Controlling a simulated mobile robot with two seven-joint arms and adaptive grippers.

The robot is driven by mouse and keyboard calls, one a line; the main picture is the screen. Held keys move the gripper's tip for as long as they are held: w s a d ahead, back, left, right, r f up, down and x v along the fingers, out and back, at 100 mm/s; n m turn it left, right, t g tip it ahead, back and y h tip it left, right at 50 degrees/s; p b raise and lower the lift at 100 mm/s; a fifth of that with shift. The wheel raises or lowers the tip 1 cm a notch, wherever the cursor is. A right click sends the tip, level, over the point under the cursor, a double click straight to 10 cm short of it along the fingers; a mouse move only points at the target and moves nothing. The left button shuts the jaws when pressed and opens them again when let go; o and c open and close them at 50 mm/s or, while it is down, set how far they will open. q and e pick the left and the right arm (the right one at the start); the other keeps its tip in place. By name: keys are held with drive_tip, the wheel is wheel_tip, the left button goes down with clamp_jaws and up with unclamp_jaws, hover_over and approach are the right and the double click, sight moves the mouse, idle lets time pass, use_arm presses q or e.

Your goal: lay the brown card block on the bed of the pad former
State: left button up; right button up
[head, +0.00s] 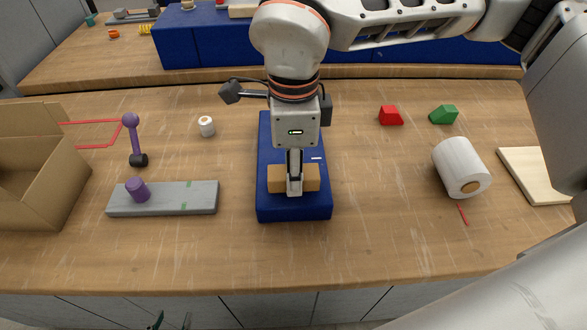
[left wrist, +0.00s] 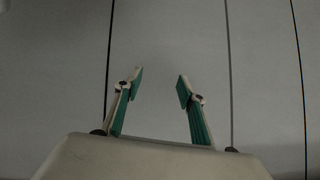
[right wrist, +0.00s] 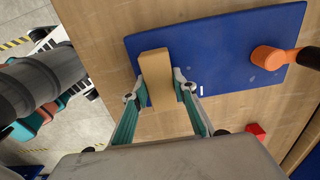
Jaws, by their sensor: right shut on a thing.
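The brown card block (head: 308,179) is between the fingers of my right gripper (head: 294,190), which is shut on it. It also shows in the right wrist view (right wrist: 155,78). The block is over the front part of a blue slab (head: 294,214), which looks like the bed of the pad former; I cannot tell whether it touches the slab. In the right wrist view, an orange cylinder (right wrist: 268,57) on a dark rod is over the slab (right wrist: 220,45). My left gripper (left wrist: 160,82) is open and empty, facing the cabinet front below the table's edge.
Left are a grey plate (head: 190,198) with a purple peg (head: 137,190), a purple lever (head: 135,140), a white roll (head: 206,126) and a cardboard box (head: 45,165). Right are red (head: 391,115) and green (head: 443,114) blocks, a large white roll (head: 460,165) and a pale board (head: 535,175).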

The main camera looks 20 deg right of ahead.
drive_tip(key=shift+f, duration=0.1)
drive_tip(key=shift+f, duration=0.4)
drive_tip(key=shift+f, duration=0.15)
drive_tip(key=o, duration=1)
wheel_tip(320, 180, up, 12)
drive_tip(key=shift+r, duration=0.1)
idle(0.4)
